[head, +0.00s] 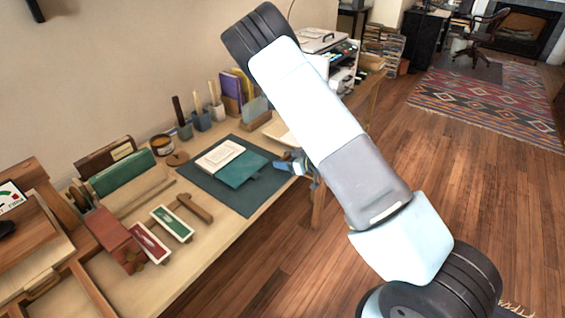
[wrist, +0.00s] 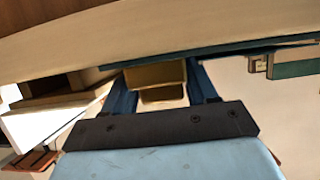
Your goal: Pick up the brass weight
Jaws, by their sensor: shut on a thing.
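The brass weight (wrist: 156,76) is a gold-brown block between the two blue fingers of my gripper (wrist: 162,68) in the wrist view. My gripper is shut on it. In the head view my gripper (head: 293,162) is at the right edge of the dark desk mat, partly behind my arm. I cannot make out the weight there, and I cannot tell whether it touches the mat.
Tool cups (head: 202,119), a printer (head: 340,75) and a paper stack (head: 281,131) stand behind. Stamp-like blocks and wooden boxes fill the left. Open floor lies right.

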